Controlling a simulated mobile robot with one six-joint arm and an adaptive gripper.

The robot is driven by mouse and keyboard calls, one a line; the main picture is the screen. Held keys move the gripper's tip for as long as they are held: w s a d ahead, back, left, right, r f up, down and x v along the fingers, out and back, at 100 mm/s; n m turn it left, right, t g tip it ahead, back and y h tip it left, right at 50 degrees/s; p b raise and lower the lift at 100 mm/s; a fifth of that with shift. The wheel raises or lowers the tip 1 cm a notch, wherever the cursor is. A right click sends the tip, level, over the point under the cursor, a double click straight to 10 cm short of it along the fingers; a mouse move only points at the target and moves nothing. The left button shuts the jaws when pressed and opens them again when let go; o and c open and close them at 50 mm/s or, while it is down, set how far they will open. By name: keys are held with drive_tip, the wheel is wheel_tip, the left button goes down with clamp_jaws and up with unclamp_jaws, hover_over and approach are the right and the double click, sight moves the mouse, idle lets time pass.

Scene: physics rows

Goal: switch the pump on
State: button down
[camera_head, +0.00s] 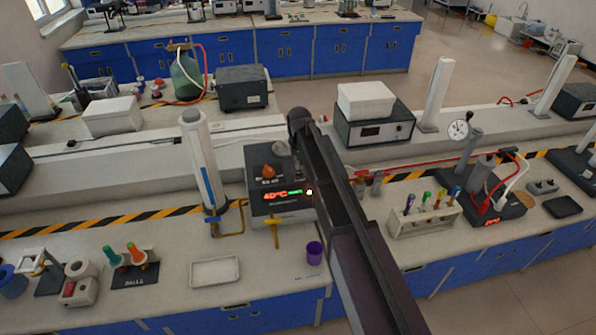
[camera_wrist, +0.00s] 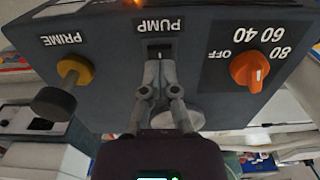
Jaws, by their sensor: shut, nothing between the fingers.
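The dark grey pump unit (camera_head: 262,210) stands on the near bench, with a lit red and green display on its front. The wrist view shows its panel (camera_wrist: 205,60) upside down. A small dark rocker switch (camera_wrist: 159,49) sits beside the PUMP label. My gripper (camera_wrist: 159,66) is shut and empty, with its fingertips at the switch's lower edge in the picture. I cannot tell whether they touch it or which way the rocker is tipped. In the head view my arm hides part of the unit, and the switch is not discernible.
An orange dial (camera_wrist: 250,71) marked OFF, 40, 60, 80 is right of the switch. A yellow PRIME knob (camera_wrist: 75,70) with a dark cap is left. A white cylinder (camera_head: 200,160), a purple cup (camera_head: 314,252) and a tube rack (camera_head: 424,222) stand near the unit.

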sight(299, 173)
drive_tip(key=shift+f+b, duration=1.1)
drive_tip(key=shift+f, duration=0.05)
idle(0.9)
drive_tip(key=shift+r, duration=0.15)
drive_tip(key=shift+r+p, duration=3.4)
drive_tip(key=shift+p, duration=0.15)
drive_tip(key=s+d+f+m+b, duration=0.1)
drive_tip(key=s+d+f+b, duration=0.4)
drive_tip(key=s+d, duration=0.6)
drive_tip(key=s+d+f+m+b, duration=0.2)
drive_tip(key=s+d+f+b, duration=0.4)
drive_tip(key=s+d, duration=0.6)
drive_tip(key=s, duration=0.3)
